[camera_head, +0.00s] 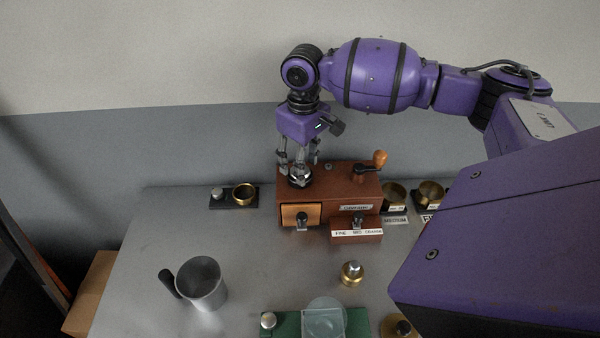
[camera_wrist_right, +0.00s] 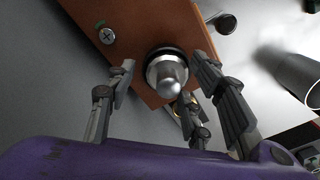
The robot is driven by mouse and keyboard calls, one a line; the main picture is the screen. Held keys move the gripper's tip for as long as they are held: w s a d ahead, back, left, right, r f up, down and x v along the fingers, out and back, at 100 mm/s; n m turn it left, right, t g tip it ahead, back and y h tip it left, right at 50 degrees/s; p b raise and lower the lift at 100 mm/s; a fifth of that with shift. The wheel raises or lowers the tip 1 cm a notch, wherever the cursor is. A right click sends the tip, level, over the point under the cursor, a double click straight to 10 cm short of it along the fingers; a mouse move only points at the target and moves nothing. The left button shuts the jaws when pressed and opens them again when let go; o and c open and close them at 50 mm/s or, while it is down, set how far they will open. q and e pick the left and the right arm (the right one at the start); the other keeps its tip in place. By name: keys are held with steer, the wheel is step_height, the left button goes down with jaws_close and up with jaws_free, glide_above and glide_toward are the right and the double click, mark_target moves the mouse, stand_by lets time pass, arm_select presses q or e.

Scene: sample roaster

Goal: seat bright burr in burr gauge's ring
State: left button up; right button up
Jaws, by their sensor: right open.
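A shiny silver piece with a rounded knob, apparently the bright burr (camera_head: 299,179), sits upright on the left part of the brown wooden grinder's (camera_head: 340,184) top. In the right wrist view the burr (camera_wrist_right: 167,73) stands in a dark collar. My right gripper (camera_head: 300,163) is just above it, pointing down, with its fingers open and spread around it; I see no clear contact. A small black plate with a brass ring, apparently the burr gauge (camera_head: 233,203), lies left of the grinder; its ring (camera_head: 244,190) looks empty. My left gripper is out of view.
The grinder has a wooden-knobbed crank (camera_head: 378,159) and an orange drawer (camera_head: 300,214). Brass cups (camera_head: 431,191) stand to its right. A metal mug (camera_head: 203,283), a brass weight-like piece (camera_head: 351,273) and a green base (camera_head: 285,325) are in front. The table's middle left is clear.

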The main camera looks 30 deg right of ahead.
steer(key=shift+c, duration=0.3)
steer(key=shift+r, duration=0.1)
jaws_close()
